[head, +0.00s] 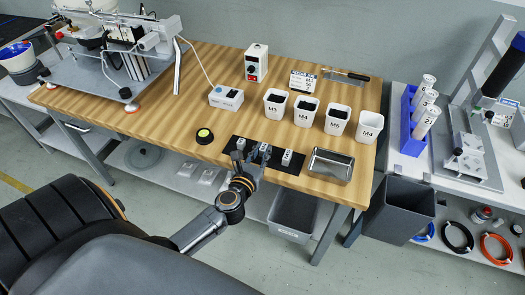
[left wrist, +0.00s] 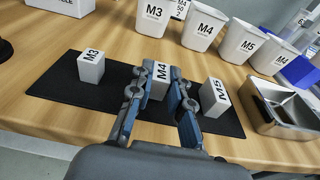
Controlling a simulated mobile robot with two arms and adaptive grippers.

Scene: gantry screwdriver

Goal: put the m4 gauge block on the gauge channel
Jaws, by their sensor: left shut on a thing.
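The M4 gauge block (left wrist: 160,84), a small pale block with a dark "M4" label, is between the fingers of my left gripper (left wrist: 164,98). The gripper is shut on it at the middle of the black mat (left wrist: 55,83). In the head view the left gripper (head: 257,158) reaches over the mat near the table's front edge. I cannot tell whether the block touches the mat. The M3 block (left wrist: 91,67) stands to its left and the M5 block (left wrist: 214,98) to its right. I cannot tell which thing is the gauge channel. My right gripper is not in view.
Several labelled white bins (head: 305,110) stand behind the mat. A metal tray (head: 331,166) is to its right. A small white box (head: 226,97) with a cable and a black-and-yellow disc (head: 204,136) are to the left. Bare wood lies between them.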

